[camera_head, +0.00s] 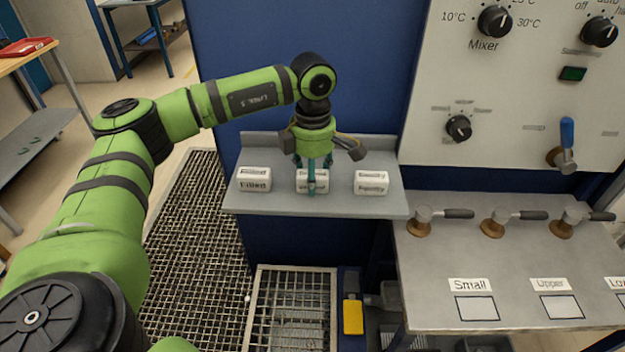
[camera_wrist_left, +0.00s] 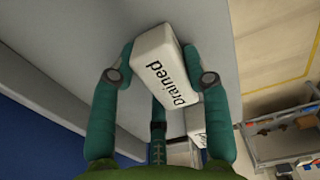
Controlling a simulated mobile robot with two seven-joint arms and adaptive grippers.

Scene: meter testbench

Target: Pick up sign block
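Three white sign blocks sit in a row on a grey shelf (camera_head: 350,205) in the head view. The left block (camera_head: 254,181) seems to read "Filled"; the right block's (camera_head: 371,183) lettering is blurred. My left gripper (camera_head: 312,178) is pointed down at the middle block (camera_head: 304,187), with one finger in front, hiding part of it. In the left wrist view this block (camera_wrist_left: 165,65) reads "Drained" and lies between the fingers of my left gripper (camera_wrist_left: 160,77). The fingertips are close to its sides; I cannot tell whether they press on it. My right gripper is out of view.
A panel with a mixer knob (camera_head: 495,22) and a blue-handled lever (camera_head: 566,145) stands at the right. Below it, a bench (camera_head: 420,290) carries several valve handles. A low back edge runs behind the blocks. Floor gratings (camera_head: 195,240) lie below left.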

